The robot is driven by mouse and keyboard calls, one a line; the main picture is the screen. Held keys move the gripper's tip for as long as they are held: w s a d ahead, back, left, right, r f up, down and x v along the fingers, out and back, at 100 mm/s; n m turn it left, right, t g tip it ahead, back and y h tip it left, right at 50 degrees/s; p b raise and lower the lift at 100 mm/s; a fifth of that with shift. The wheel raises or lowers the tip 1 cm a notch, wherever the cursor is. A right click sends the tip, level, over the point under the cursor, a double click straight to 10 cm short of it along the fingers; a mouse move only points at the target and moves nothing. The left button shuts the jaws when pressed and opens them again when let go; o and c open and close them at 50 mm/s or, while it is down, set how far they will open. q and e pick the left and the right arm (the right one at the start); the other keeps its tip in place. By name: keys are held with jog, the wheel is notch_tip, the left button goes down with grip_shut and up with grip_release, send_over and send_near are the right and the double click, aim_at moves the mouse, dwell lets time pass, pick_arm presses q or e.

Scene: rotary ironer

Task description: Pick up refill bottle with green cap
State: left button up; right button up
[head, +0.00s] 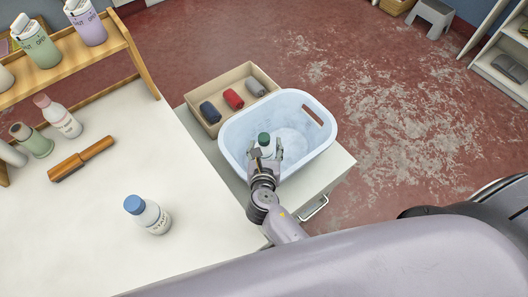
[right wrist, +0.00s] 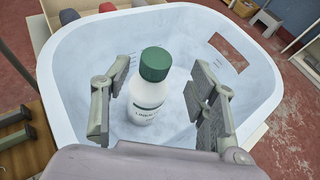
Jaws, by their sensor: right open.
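The refill bottle with the green cap (right wrist: 152,92) stands inside the pale blue basket (right wrist: 62,82). In the head view its green cap (head: 264,139) shows just beyond my right gripper (head: 267,154), which partly hides the white body. In the right wrist view my right gripper (right wrist: 157,104) is open, with one finger on each side of the bottle and a visible gap to each. The basket (head: 322,140) sits on a white cabinet to the right of the table. My left gripper is not in view.
A white bottle with a blue cap (head: 148,214) stands on the white table (head: 95,235). A box with rolled cloths (head: 233,99) stands behind the basket. A brush (head: 82,158) and several bottles are at the left, near a wooden rack (head: 139,66).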

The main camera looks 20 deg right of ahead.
aim_at(264, 143)
jog(key=x, duration=0.5)
jog(key=shift+w+a+f, duration=0.15)
jog(key=shift+a+f, duration=0.05)
jog(key=shift+f, duration=0.05)
jog(key=shift+c, duration=0.6)
grip_shut()
